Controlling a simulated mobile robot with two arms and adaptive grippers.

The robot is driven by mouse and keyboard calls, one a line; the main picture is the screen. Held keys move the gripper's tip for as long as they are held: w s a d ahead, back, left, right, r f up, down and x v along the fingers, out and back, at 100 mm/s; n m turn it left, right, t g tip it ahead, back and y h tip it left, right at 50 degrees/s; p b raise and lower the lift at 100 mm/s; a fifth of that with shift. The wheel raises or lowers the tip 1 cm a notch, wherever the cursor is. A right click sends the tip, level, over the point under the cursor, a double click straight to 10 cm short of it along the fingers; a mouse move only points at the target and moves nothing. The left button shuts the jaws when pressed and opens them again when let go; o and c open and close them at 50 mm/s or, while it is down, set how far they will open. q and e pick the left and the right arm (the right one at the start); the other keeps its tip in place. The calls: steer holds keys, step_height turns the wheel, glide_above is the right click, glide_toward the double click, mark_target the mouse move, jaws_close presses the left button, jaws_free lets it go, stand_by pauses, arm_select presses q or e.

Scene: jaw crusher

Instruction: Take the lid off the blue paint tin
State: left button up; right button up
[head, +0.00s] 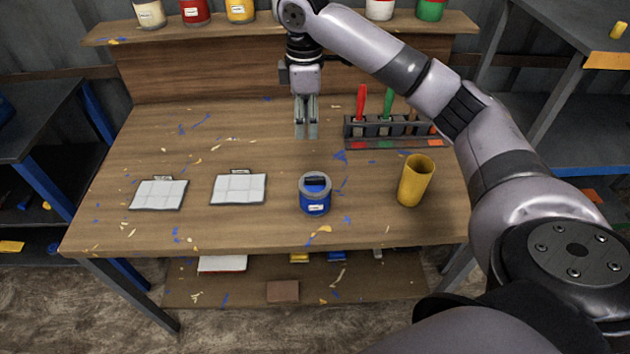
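The blue paint tin (315,201) stands upright near the front middle of the wooden bench. Its lid (315,183) is on top, with a grey rim and a dark raised block in the middle. My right gripper (306,136) hangs pointing down over the bench, behind the tin in the picture and apart from it. Its two fingers are close to parallel with a narrow gap between them, and nothing shows in them. My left gripper is out of view.
A yellow cup (415,182) stands right of the tin. A dark rack (390,132) with coloured-handled tools is behind it. Two white tile panels (238,189) (159,194) lie to the left. Several paint tins stand on the back shelf (330,30). The bench's back left (180,130) is clear apart from paint flecks.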

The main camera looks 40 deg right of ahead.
steer(key=p, duration=0.2)
glide_above(306, 178)
steer(key=f, duration=1)
steer(key=shift+w+d+f, duration=0.2)
steer(key=shift+d+f, duration=0.1)
steer(key=shift+d, duration=0.05)
steer(key=f, duration=0.3)
steer(key=f+p, duration=0.1)
steer(key=shift+s+a+f, duration=0.3)
steer(key=shift+a+f, duration=0.05)
steer(key=shift+f, duration=0.4)
steer(key=shift+c, duration=0.2)
jaws_close()
